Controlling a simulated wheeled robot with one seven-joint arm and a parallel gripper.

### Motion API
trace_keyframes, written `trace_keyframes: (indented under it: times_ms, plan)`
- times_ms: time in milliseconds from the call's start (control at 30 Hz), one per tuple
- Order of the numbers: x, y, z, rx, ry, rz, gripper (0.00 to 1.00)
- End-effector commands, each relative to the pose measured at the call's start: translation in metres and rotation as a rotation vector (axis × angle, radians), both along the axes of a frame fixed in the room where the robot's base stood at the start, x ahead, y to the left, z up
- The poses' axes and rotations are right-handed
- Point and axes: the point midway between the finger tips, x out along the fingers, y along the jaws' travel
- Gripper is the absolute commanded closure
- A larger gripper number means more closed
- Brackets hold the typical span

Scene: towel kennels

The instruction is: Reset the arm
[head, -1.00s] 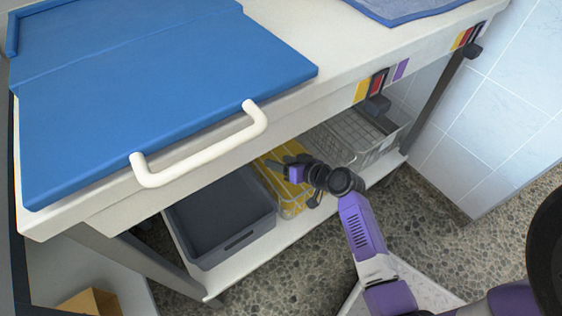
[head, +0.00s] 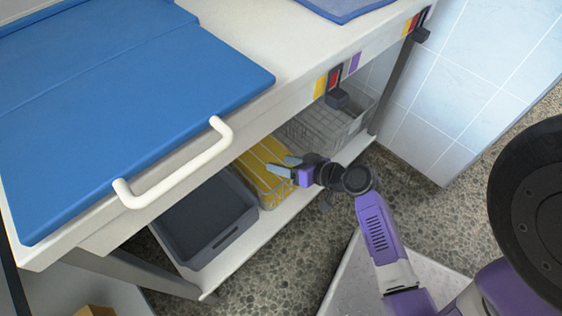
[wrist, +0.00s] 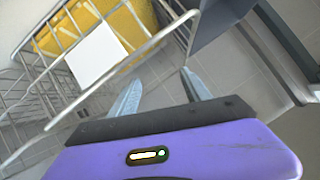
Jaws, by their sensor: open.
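My gripper (head: 287,166) is in front of the lower shelf, beside the wire basket with yellow cloth (head: 264,168). In the wrist view my gripper (wrist: 160,92) shows two pale fingers spread apart with nothing between them. The yellow cloth (wrist: 92,28) fills the wire basket at the upper left of that view. A blank white tag (wrist: 96,55) hangs on the basket's wires. The fingers appear apart from the basket, though the exact gap is hard to tell.
A grey bin (head: 205,222) and an empty-looking wire basket (head: 327,128) flank the yellow one on the lower shelf. Above are the white tabletop (head: 290,50), its protruding handle (head: 178,172) and a blue mat (head: 130,90). Speckled floor (head: 420,205) lies open at the right.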

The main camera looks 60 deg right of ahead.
Motion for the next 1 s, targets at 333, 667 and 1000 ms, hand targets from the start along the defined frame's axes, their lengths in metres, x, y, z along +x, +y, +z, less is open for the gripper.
trace_keyframes:
  times_ms: [333, 667, 1000]
  plan:
    - [0.000, 0.000, 0.000, 0.000, 0.000, 0.000, 0.44]
    - [-0.002, -0.040, 0.018, -0.033, -0.031, -0.174, 0.44]
    - [-0.051, -0.012, 0.066, -0.246, -0.087, -0.351, 0.44]
